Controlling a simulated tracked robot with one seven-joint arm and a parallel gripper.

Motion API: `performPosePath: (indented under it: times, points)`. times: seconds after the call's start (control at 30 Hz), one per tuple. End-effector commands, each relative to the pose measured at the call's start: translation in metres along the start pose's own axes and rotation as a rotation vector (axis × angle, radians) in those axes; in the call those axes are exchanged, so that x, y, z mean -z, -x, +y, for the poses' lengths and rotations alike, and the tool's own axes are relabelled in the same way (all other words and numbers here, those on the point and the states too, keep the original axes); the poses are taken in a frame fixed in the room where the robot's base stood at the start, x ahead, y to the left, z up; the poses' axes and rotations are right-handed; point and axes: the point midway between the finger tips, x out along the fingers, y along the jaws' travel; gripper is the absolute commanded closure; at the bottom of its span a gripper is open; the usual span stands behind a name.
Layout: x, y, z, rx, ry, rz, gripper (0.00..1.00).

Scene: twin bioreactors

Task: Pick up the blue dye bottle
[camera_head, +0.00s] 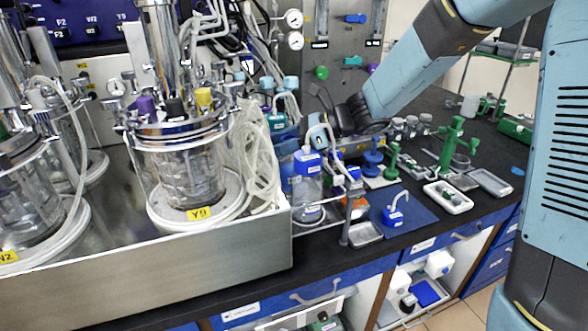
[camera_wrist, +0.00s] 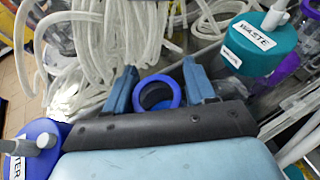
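In the wrist view, a blue round rim (camera_wrist: 158,93) with an open middle lies between my gripper's two fingers (camera_wrist: 160,88). It shows no label, and I cannot tell whether it is the blue dye bottle. The fingers are apart, one on each side of it; whether they touch it is unclear. In the head view, my dark gripper (camera_head: 346,116) is behind the blue-capped bottle (camera_head: 308,178), its fingertips hard to make out. A small blue bottle (camera_head: 395,214) with a white spout stands on a blue mat (camera_head: 418,222), away from my gripper.
In the wrist view, a teal cap marked WASTE (camera_wrist: 262,42) is close at right and a blue cap (camera_wrist: 38,140) at lower left. White tubing (camera_wrist: 100,40) hangs ahead. In the head view, a bioreactor (camera_head: 185,165) stands left; green stands and trays (camera_head: 448,197) are right.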

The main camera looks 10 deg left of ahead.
Motion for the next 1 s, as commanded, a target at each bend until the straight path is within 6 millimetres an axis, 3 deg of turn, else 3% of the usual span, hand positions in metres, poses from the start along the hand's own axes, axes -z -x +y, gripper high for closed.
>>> performPosePath:
  times: [0.07,0.57,1.0]
  points:
    - [0.0001,0.0002,0.0,0.0,0.0,0.0,0.53]
    - [0.0004,0.0008,-0.0003,0.001,-0.001,0.0,1.0]
    - [-0.0003,0.0012,-0.0005,0.002,0.0,0.0,1.0]
